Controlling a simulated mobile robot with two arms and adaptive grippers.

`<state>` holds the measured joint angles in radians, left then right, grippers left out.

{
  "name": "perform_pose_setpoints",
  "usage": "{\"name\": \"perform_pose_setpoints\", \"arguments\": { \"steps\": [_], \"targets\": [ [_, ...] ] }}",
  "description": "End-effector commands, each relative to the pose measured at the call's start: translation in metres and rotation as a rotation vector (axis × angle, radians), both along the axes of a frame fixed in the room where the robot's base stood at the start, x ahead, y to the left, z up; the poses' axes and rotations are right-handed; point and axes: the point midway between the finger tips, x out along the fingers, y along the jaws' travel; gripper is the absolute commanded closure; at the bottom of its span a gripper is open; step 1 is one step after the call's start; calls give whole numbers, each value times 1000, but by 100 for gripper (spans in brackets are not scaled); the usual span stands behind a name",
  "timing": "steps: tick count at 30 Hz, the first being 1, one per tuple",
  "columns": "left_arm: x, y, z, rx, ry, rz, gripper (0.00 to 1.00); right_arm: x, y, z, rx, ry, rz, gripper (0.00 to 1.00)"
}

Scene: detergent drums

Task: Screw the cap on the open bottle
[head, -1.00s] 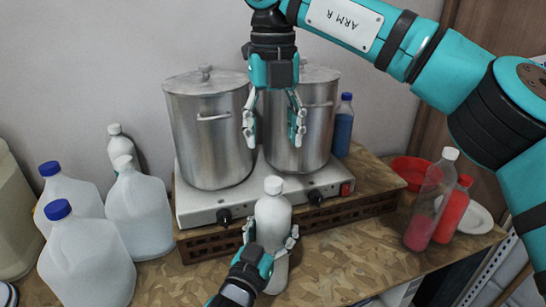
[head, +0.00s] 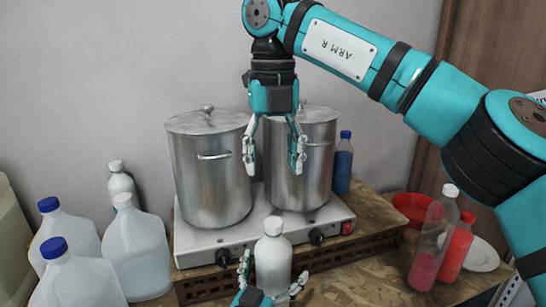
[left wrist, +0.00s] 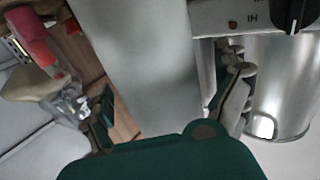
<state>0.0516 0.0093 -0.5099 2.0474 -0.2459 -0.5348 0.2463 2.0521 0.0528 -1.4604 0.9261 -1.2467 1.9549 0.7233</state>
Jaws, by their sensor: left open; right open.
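A white bottle (head: 272,269) stands upright in front of the hot plate. A white cap (head: 273,226) sits on its top; I cannot tell how tightly it is on. My left gripper (head: 271,280) is open at the bottle's lower body, one finger on each side. The left wrist view shows the pale bottle wall (left wrist: 160,65) between the open fingers. My right gripper (head: 274,158) is open and empty, pointing down above the cap, in front of the pots. The bottle's base is hidden by the left hand and the frame's edge.
Two steel pots (head: 211,180) stand on the hot plate (head: 205,247) behind the bottle. Several jugs (head: 135,245) crowd the left. Pink and red bottles (head: 426,270), a red bowl (head: 413,207) and a plate (head: 482,255) are right.

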Motion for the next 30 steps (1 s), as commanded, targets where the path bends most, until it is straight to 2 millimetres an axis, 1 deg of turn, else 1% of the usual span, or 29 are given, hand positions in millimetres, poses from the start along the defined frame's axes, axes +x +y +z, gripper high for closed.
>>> {"name": "perform_pose_setpoints", "arguments": {
  "steps": [2,5,8,15,18,21,25,30],
  "targets": [
    [-1,1,0,0,0,0,1,0,0,0,0,0,0,43],
    [-9,4,0,0,0,0,1,0,0,0,0,0,0,43],
    [-24,10,-1,0,2,0,1,0,0,0,0,0,0,43],
    [-72,29,-2,-1,4,0,1,0,0,0,0,0,0,43],
    [-89,36,-1,0,2,0,1,0,0,0,0,0,0,43],
    [-101,41,-1,1,3,0,1,0,0,0,0,0,0,43],
    [-109,45,0,1,0,0,1,0,0,0,0,0,0,43],
    [-111,45,0,1,0,0,1,0,0,0,0,0,0,43]
  ]
}}
